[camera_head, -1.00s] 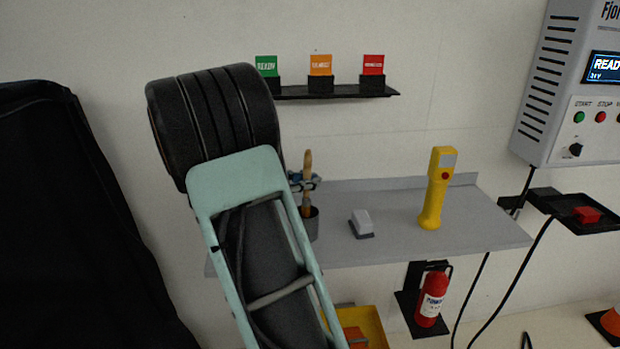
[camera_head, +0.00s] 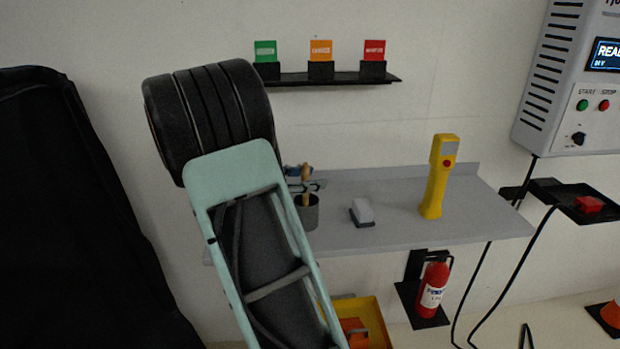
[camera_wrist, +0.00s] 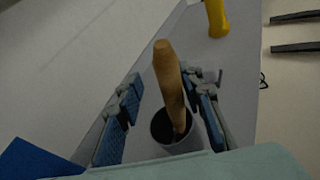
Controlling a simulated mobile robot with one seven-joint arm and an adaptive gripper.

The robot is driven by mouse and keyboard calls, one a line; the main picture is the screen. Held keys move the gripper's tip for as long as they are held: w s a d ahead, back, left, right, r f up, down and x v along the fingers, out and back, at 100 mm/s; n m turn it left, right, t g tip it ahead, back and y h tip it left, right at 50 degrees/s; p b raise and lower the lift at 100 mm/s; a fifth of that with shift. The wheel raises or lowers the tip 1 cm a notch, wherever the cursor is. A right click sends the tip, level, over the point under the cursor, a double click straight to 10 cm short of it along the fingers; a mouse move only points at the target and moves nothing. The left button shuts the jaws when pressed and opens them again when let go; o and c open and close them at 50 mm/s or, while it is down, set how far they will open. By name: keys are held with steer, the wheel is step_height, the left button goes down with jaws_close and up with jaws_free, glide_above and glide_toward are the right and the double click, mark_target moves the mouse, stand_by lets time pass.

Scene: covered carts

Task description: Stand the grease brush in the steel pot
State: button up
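The grease brush (camera_wrist: 167,75) has a wooden handle and stands nearly upright, slightly tilted, with its lower end inside the steel pot (camera_wrist: 158,143). The brush handle (camera_head: 306,172) also shows in the head view above the grey pot (camera_head: 312,214), which stands on the shelf partly behind my arm. My gripper (camera_wrist: 164,108) is open, with its blue-padded fingers on either side of the handle. A clear gap shows on the left, and the right finger is close to the handle. The brush's bristles are hidden in the pot.
The grey shelf (camera_head: 390,207) also holds a small white-and-grey block (camera_head: 362,211) and a yellow handheld device (camera_head: 438,175). Above is a black rack (camera_head: 340,79) with three coloured cards. A fire extinguisher (camera_head: 433,288) and yellow bin (camera_head: 372,318) are below.

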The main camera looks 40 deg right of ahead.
steer(key=shift+a, duration=0.1)
steer(key=v, duration=1.2)
stand_by(0.4)
